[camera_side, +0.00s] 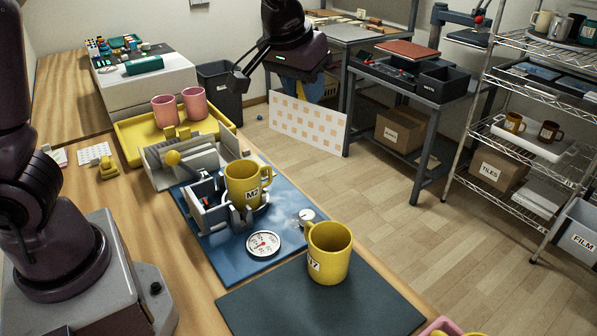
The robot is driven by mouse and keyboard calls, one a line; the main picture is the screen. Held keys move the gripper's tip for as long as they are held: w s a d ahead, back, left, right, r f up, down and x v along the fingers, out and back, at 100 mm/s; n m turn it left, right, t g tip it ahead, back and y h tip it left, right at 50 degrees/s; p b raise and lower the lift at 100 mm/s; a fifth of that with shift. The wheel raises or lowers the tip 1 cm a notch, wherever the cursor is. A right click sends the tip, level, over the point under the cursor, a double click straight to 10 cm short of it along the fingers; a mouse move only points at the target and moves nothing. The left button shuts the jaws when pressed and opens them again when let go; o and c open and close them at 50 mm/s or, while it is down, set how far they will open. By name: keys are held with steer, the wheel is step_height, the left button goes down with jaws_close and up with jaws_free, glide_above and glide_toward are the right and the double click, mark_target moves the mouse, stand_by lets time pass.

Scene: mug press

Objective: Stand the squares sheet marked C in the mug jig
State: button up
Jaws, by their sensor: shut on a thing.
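My gripper (288,70) is at the upper middle, above and beyond the bench. It is shut on the squares sheet (308,125), a white sheet with rows of pale orange squares, which hangs below it in front of the floor. The grip itself is partly hidden, and no letter C can be read on the sheet. The mug jig (208,216), grey with dark parts, stands on a blue base (285,205) nearer the camera. A yellow mug marked M2 (243,184) sits upright in it. The sheet is apart from the jig and mug.
A second yellow mug (329,252) stands on a dark mat (370,300). A round dial (263,243) lies by the jig. Behind the jig are a grey holder (205,160), a yellow knob (172,158) and a yellow tray (130,135) with pink mugs (165,110).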

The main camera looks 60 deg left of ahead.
steer(key=shift+a, duration=0.3)
steer(key=s+a+f+m+t+h, duration=0.1)
steer(key=s+a+f+m, duration=0.2)
steer(key=s+a+f, duration=0.8)
steer(key=shift+s+a, duration=0.15)
steer(key=shift+a, duration=1.3)
step_height(320, 180, down, 7)
steer(key=shift+f, duration=0.15)
steer(key=o, duration=1.4)
